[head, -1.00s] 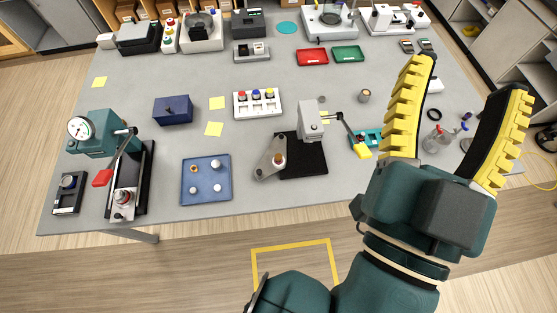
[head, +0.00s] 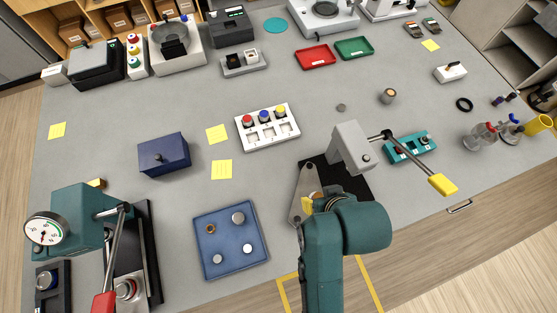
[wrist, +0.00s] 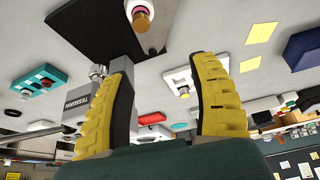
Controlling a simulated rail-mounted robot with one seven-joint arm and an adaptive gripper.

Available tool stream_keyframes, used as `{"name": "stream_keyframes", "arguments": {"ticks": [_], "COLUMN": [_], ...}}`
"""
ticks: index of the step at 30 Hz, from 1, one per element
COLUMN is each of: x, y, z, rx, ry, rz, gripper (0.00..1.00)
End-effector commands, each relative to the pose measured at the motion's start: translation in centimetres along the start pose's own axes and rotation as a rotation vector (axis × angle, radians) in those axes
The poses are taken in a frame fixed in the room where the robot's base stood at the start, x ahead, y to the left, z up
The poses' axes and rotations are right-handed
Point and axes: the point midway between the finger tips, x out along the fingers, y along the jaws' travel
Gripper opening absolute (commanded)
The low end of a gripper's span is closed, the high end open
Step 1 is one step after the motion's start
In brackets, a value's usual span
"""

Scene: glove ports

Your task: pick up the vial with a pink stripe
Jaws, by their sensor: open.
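In the wrist view a small vial-like piece (wrist: 142,17) with a pinkish band and an orange-brown part stands at the top edge by the black base plate (wrist: 95,22) of a grey hand press. I cannot tell for sure that it is the vial with a pink stripe. In the head view my arm covers that spot, beside the grey press (head: 352,147). My gripper (wrist: 166,62) is open and empty, its yellow fingers apart and below the piece in the wrist picture. In the head view my gripper is mostly hidden behind my arm.
A blue tray (head: 229,262) with small round pieces lies left of my arm. A white rack (head: 282,141) with coloured caps stands behind. The press lever with its yellow handle (head: 443,184) juts right.

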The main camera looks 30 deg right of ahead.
Motion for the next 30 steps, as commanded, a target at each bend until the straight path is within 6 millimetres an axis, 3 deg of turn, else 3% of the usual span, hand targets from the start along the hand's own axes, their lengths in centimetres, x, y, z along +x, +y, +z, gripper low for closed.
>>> {"name": "stream_keyframes", "arguments": {"ticks": [1, 3, 7, 16, 23, 30], "x": [1.1, 1.8, 3.3, 10.4, 13.1, 17.0], "y": [0.8, 1.3, 1.4, 1.5, 1.7, 2.1], "z": [1.6, 2.5, 2.3, 2.3, 2.2, 1.6], "rx": [0.022, 0.039, 0.040, 0.039, 0.039, 0.038], "ry": [-0.018, -0.032, -0.030, -0.027, -0.026, -0.025], "rz": [0.009, 0.014, 0.015, 0.015, 0.015, 0.015], "gripper": [0.61, 0.61, 0.61, 0.61, 0.61, 0.61]}}
